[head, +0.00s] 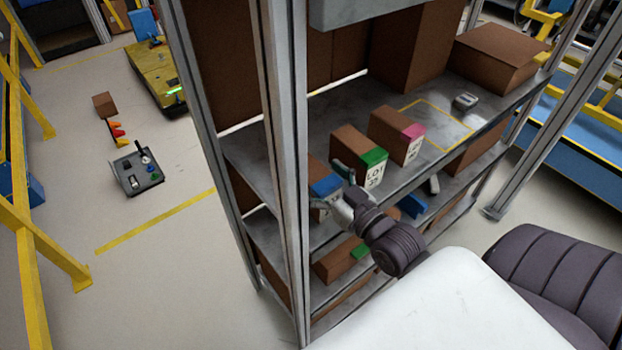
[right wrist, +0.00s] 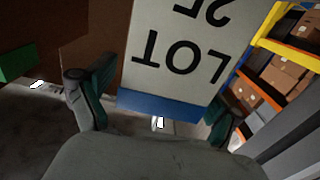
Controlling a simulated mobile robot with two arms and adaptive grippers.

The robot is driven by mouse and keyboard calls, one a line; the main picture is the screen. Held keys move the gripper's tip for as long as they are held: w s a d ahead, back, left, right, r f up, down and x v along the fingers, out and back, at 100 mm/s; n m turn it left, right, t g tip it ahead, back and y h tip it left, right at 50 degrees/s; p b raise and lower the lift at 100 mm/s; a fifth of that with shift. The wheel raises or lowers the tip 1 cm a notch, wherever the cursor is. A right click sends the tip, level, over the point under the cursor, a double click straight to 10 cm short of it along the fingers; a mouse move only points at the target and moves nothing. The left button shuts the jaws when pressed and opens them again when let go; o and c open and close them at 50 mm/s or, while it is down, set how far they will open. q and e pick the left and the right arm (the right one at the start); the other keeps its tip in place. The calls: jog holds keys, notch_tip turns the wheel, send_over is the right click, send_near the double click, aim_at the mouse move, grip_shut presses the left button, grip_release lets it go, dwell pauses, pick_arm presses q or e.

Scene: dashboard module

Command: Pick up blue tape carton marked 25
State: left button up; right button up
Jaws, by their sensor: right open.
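The blue tape carton (head: 317,170) stands on the upper shelf board, partly hidden by the rack post and my right gripper. Its front label shows upside down in the right wrist view (right wrist: 185,50), reading LOT 25 above a blue tape strip. My right gripper (head: 329,187) is open at the carton's front. In the right wrist view, its two fingers (right wrist: 160,97) stand on either side of the label. Whether they touch the carton is unclear. My left gripper is not in view.
A green tape carton (head: 358,146) stands just right of the blue one, then a pink tape carton (head: 392,130). The rack post (head: 287,170) rises close on the left. A small grey object (head: 466,100) lies farther right on the shelf. More cartons fill the lower shelves.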

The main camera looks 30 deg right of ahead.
jog(key=shift+w+a, duration=0.1)
jog(key=shift+w, duration=0.75)
jog(key=shift+s, duration=0.15)
jog(key=shift+c, duration=0.6)
jog(key=c, duration=1.3)
jog(key=shift+c, duration=0.3)
